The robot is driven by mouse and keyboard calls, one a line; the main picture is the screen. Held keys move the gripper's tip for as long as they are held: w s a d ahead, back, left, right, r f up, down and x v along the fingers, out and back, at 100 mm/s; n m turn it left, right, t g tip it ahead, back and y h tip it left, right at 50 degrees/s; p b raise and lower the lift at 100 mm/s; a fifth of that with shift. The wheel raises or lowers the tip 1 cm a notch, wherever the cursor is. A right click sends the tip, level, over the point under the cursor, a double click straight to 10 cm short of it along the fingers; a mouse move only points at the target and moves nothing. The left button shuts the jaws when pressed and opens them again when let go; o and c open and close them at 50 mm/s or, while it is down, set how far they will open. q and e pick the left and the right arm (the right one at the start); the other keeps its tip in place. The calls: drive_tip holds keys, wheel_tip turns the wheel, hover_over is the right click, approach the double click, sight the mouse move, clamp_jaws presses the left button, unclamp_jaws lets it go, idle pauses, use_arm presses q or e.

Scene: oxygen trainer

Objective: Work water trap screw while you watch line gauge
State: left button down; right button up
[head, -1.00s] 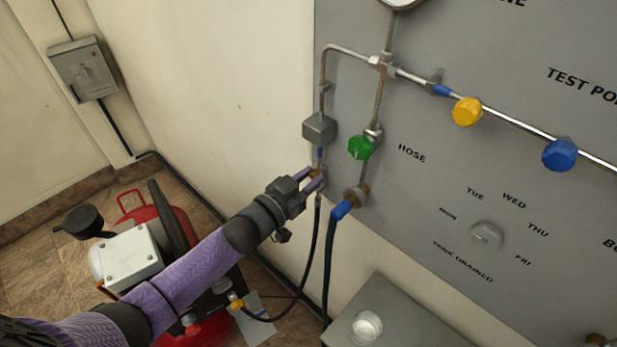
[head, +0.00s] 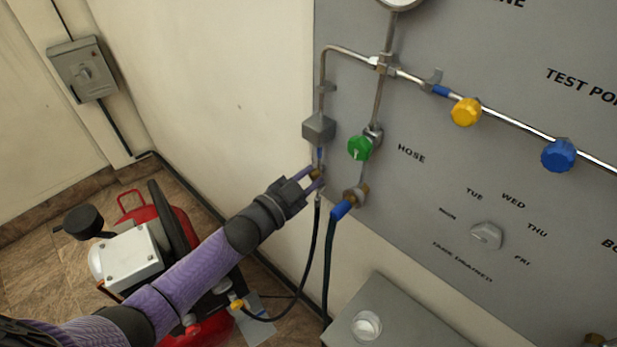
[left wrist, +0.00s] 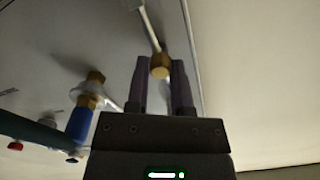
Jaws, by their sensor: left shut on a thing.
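The water trap screw is a small brass piece (head: 315,174) under the grey trap block (head: 319,128) at the panel's left edge. My left gripper (head: 313,178) is shut on it. In the left wrist view the brass screw (left wrist: 160,68) sits between the two purple fingers of the left gripper (left wrist: 162,75). The line gauge (head: 402,3) is cut off at the top edge, so its needle is not visible. My right gripper is not in view.
A green knob (head: 360,147) and a blue-ended hose (head: 342,209) are close to the right of my gripper. A yellow knob (head: 466,111) and blue knob (head: 559,155) sit farther right. A red compressor (head: 170,225) stands below my arm.

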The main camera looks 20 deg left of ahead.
use_arm(q)
drive_tip(key=m, duration=0.5)
drive_tip(key=shift+m, duration=0.3)
drive_tip(key=shift+m+b, duration=0.5)
drive_tip(key=shift+m, duration=1.5)
drive_tip(key=shift+c, duration=2.4)
unclamp_jaws()
drive_tip(key=v, duration=1)
